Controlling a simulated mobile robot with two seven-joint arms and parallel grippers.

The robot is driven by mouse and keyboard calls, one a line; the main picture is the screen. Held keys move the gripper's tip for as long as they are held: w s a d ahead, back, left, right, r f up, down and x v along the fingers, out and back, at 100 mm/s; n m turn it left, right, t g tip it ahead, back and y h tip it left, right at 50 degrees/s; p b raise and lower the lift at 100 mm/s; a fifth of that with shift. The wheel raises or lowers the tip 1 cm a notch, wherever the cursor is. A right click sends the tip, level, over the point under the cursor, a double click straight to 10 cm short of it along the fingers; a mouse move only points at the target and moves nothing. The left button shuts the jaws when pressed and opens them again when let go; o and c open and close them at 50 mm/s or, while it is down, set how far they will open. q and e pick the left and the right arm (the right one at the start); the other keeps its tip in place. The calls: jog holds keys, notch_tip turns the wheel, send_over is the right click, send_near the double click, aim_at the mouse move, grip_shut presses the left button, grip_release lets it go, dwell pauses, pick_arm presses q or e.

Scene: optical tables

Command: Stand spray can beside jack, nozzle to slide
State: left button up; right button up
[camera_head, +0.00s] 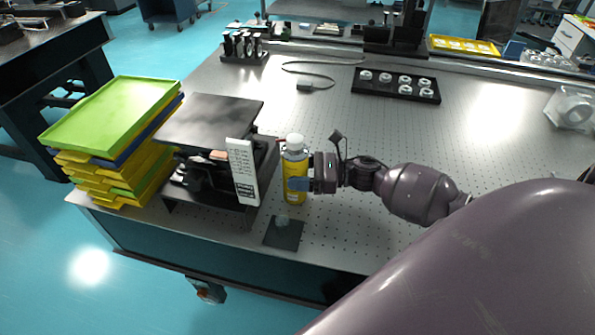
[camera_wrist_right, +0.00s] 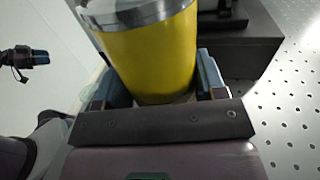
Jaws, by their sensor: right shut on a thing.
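The yellow spray can (camera_head: 294,165) with a white cap is upright at the right side of the jack. My right gripper (camera_head: 298,184) comes in from the right and is shut around its lower body. The can's yellow side also fills the middle of the right wrist view (camera_wrist_right: 160,58), between blue finger pads. I cannot tell whether its base touches the table or which way its nozzle faces. The jack (camera_head: 212,118) has a dark flat top plate. I cannot make out the slide for sure. A dark, blue-tipped shape, apparently my left gripper (camera_wrist_right: 40,57), is small in the right wrist view.
A white printed card (camera_head: 243,172) stands at the jack's right front, close to the can. A small dark pad (camera_head: 284,235) lies in front. Stacked green and yellow trays (camera_head: 112,115) are left. A black holder with white rings (camera_head: 396,85) is behind. The perforated table between is mostly clear.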

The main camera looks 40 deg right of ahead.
jog(key=o, duration=1.2)
jog(key=shift+f, duration=0.1)
jog(key=shift+r, duration=0.25)
jog(key=b+v, duration=0.1)
jog(key=v, duration=1)
jog(key=shift+f, duration=0.15)
jog(key=shift+s+d, duration=0.35)
jog(key=shift+d, duration=0.05)
